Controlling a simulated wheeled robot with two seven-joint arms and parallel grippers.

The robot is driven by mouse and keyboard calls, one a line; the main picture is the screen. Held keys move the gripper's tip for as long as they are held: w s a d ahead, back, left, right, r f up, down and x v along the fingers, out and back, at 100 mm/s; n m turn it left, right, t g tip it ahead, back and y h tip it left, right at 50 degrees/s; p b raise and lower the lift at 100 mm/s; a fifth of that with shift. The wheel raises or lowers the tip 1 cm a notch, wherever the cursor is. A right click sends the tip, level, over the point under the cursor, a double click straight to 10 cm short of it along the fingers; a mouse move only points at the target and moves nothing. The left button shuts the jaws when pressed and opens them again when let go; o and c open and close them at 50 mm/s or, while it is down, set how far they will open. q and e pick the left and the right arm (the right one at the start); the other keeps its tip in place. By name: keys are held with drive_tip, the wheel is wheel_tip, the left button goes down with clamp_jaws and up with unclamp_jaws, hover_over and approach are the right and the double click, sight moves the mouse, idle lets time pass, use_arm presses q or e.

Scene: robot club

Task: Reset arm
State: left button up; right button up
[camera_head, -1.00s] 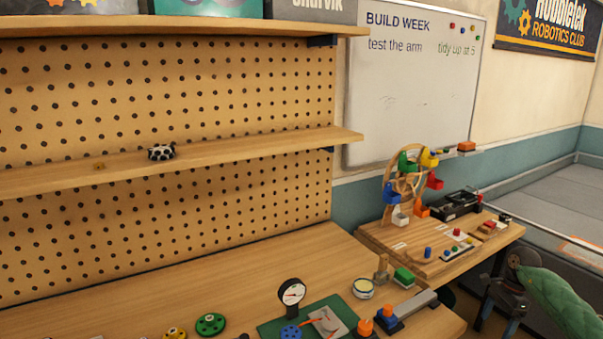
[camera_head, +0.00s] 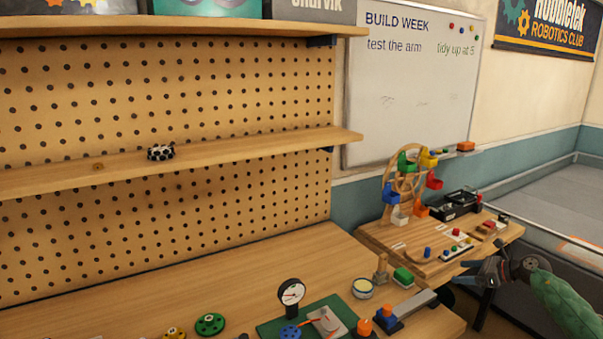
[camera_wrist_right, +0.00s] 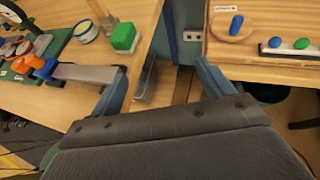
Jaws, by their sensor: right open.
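My right gripper (camera_head: 462,273) is at the right edge of the head view, with its green-sleeved arm behind it. Its blue fingers point left, level with the lower part of the small wooden side table. In the right wrist view, the gripper (camera_wrist_right: 160,72) has its two blue fingers spread wide. Nothing is between them but the gap between the workbench and the side table. My left gripper does not show in either view.
The workbench (camera_head: 250,262) holds a gauge (camera_head: 291,292), a green block (camera_head: 403,277) and a round tin (camera_head: 363,288) near its right end. The side table (camera_head: 440,265) carries a toy wheel with coloured buckets (camera_head: 406,163). A black-and-white object (camera_head: 161,152) sits on the shelf.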

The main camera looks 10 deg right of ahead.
drive_tip(key=w+d+r+m+t+h, duration=0.65)
drive_tip(key=d+r+m+t, duration=0.4)
drive_tip(key=m, duration=0.55)
drive_tip(key=s+d+m+g+h, duration=0.2)
drive_tip(key=d+m+g+h, duration=0.1)
drive_tip(key=d+m+h, duration=0.9)
drive_tip(key=s+d+f+m+g, duration=0.3)
drive_tip(key=s+f+m+g, duration=0.9)
drive_tip(key=m, duration=0.4)
drive_tip(key=s+a+f+n+g+y, duration=0.15)
drive_tip(key=s+a+f, duration=0.25)
drive_tip(key=a+f, duration=0.7)
drive_tip(key=s+a+f+t+y, duration=0.15)
drive_tip(key=s+a+f, duration=0.25)
drive_tip(key=a+f, duration=0.7)
drive_tip(key=s+a+f+n+g+y, duration=0.15)
drive_tip(key=s+a+f, duration=0.35)
drive_tip(key=a+f, duration=0.55)
drive_tip(key=s+a+f+y, duration=0.2)
drive_tip(key=s+a+f, duration=0.1)
drive_tip(key=s+a, duration=0.6)
drive_tip(key=s+a+f+g+y, duration=0.1)
drive_tip(key=s+a+f+y, duration=0.1)
drive_tip(key=s+a, duration=0.7)
drive_tip(key=s+a+f+m+g+y, duration=0.1)
drive_tip(key=s+a, duration=0.8)
drive_tip(key=a, duration=1.1)
wheel_tip(320, 180, down, 3)
drive_tip(key=shift+r+y, duration=0.1)
drive_tip(key=shift+y, duration=0.8)
